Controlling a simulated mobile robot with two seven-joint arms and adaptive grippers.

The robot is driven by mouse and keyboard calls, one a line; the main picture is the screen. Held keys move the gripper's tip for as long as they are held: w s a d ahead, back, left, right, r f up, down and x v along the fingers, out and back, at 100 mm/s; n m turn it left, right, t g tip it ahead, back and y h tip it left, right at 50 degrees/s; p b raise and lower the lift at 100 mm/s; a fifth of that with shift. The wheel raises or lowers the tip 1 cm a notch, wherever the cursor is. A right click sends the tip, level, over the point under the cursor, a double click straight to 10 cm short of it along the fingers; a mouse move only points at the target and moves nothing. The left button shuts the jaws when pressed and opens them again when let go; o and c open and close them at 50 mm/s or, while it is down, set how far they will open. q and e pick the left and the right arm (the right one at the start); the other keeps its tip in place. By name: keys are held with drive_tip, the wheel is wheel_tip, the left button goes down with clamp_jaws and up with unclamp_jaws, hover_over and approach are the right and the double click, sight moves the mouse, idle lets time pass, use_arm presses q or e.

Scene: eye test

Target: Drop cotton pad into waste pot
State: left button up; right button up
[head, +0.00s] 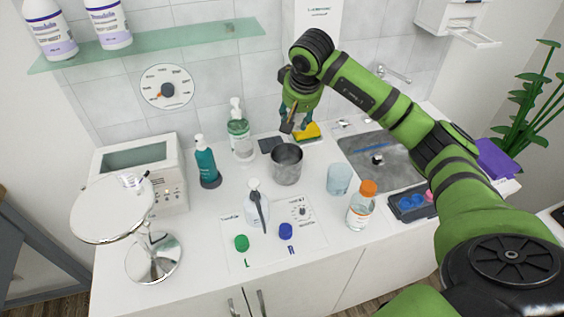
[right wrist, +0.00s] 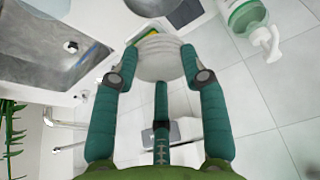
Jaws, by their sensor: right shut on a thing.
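A white, round, ribbed cotton pad (right wrist: 160,58) sits between the fingertips of my right gripper (right wrist: 160,75) in the right wrist view. The gripper is shut on it. In the head view my right gripper (head: 300,124) hangs above the back of the counter, by a yellow sponge (head: 309,132); the pad is hard to make out there. The waste pot seems to be the grey metal cup (head: 286,166), upright with an open top, nearer the front and slightly left of the gripper. My left gripper is not in view.
A clear pump bottle (head: 239,138) and a teal bottle (head: 206,165) stand left of the pot. A clear tumbler (head: 339,179) and an orange-capped bottle (head: 362,207) stand right. A white pump bottle (head: 256,212) stands in front. The sink (head: 378,165) lies right.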

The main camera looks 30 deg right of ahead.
sight(297, 130)
drive_tip(key=f, duration=0.1)
drive_tip(key=f+b, duration=0.2)
drive_tip(key=shift+s+f, duration=0.1)
drive_tip(key=shift+s, duration=0.15)
drive_tip(key=shift+s+b+x, duration=0.2)
drive_tip(key=shift+b+x, duration=0.7)
drive_tip(key=shift+x, duration=0.25)
drive_tip(key=shift+a+f, duration=0.1)
drive_tip(key=shift+a, duration=0.1)
drive_tip(key=o, duration=0.9)
drive_tip(key=shift+o, duration=1.3)
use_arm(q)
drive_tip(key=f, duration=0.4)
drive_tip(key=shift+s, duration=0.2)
use_arm(e)
drive_tip(key=shift+s+r, duration=0.1)
drive_tip(key=shift+r, duration=0.1)
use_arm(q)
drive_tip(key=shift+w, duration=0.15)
use_arm(e)
drive_tip(key=v, duration=1.1)
drive_tip(key=shift+s+r, duration=0.2)
drive_tip(key=shift+r, duration=0.1)
